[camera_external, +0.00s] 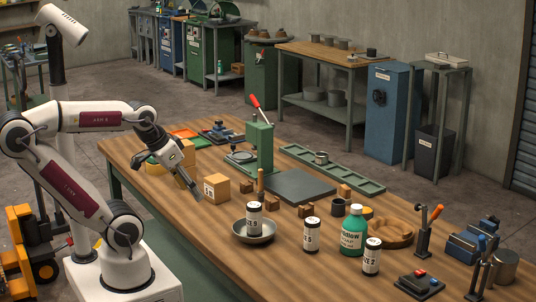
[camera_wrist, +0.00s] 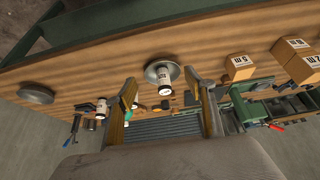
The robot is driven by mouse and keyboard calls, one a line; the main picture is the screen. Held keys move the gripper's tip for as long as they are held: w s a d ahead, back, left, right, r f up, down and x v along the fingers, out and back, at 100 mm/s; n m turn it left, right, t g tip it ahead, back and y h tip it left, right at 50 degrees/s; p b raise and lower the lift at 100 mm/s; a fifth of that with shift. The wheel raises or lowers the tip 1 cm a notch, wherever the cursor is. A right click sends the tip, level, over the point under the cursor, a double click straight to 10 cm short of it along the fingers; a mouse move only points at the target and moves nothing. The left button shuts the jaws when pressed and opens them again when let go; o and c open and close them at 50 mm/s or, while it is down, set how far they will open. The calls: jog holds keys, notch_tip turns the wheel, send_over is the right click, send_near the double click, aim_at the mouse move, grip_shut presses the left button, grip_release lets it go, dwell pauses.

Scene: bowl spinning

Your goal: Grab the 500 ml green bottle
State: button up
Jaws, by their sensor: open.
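The green bottle (camera_external: 352,238) has a white cap and a pale label with dark print. It stands upright on the wooden table's right half in the external view, among white canisters. My gripper (camera_external: 191,187) is open and empty above the table's left part, well apart from the bottle. The wrist view shows my gripper's two spread fingers (camera_wrist: 160,76). A small green patch shows beside the left finger there; I cannot tell whether it is the bottle.
A canister stands in a metal bowl (camera_external: 267,237). Canisters (camera_external: 311,236) and (camera_external: 372,258) flank the bottle, with a wooden ring tray (camera_external: 400,234) behind it. A cardboard box (camera_external: 216,188) is near my gripper. A green press (camera_external: 260,147) stands behind.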

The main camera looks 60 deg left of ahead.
jog(key=c, duration=0.3)
jog(key=t+h, duration=0.3)
jog(key=t, duration=0.4)
send_over(352, 210)
jog(key=s+a, duration=0.6)
jog(key=s, duration=0.3)
jog(key=f, duration=0.1)
jog(key=shift+w+d+f+t+y, duration=0.55)
jog(key=shift+d+f+t, duration=0.45)
jog(key=shift+f, duration=0.25)
jog(key=shift+w+d+f+t+y, duration=0.55)
jog(key=shift+d+f+t, duration=0.25)
jog(key=shift+d+f, duration=0.35)
jog(key=shift+w+d+f+t+y, duration=0.55)
jog(key=shift+d+f+t, duration=0.4)
jog(key=shift+f, duration=0.4)
jog(key=shift+s, duration=0.1)
